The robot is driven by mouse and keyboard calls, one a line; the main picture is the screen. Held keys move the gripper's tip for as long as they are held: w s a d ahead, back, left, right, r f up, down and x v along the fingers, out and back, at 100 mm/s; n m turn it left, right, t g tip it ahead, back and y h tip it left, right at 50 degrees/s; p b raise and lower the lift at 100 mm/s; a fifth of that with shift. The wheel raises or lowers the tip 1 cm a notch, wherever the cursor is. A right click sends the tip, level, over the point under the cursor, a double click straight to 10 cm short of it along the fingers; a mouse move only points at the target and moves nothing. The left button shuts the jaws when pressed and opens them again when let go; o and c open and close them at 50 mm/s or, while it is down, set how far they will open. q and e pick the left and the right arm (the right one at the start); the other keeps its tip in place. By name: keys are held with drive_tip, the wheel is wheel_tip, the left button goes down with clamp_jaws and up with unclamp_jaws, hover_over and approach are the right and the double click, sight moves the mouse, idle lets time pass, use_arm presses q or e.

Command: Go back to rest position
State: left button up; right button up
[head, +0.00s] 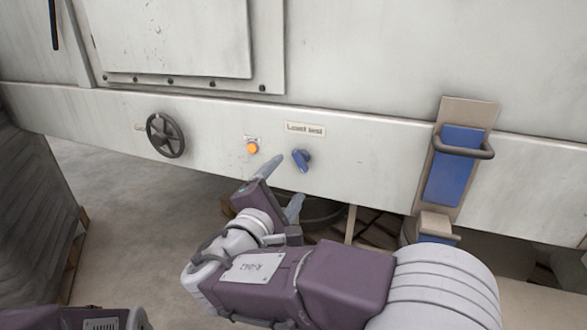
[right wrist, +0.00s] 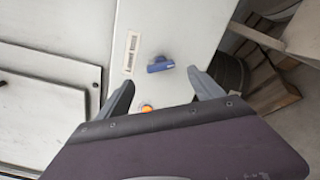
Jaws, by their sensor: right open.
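My right gripper (head: 282,188) is open and empty in front of the machine's lower panel (head: 376,160). In the head view its fingers lie just below an orange button (head: 252,148) and a blue knob (head: 301,160). In the right wrist view the two fingertips (right wrist: 162,88) stand apart with the blue knob (right wrist: 160,64) beyond the gap and the orange button (right wrist: 146,108) between the fingers. I see no contact with either. A purple part of my own body shows at the bottom left of the head view; my left gripper does not show.
A black handwheel (head: 165,135) sits on the panel at left. A blue pad with a grey handle (head: 464,148) juts out at right. A dark stack on a pallet (head: 32,200) stands at far left. Grey floor (head: 130,225) between is clear.

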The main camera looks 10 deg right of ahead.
drive_tip(key=shift+s+a, duration=0.15)
drive_tip(key=shift+s, duration=0.15)
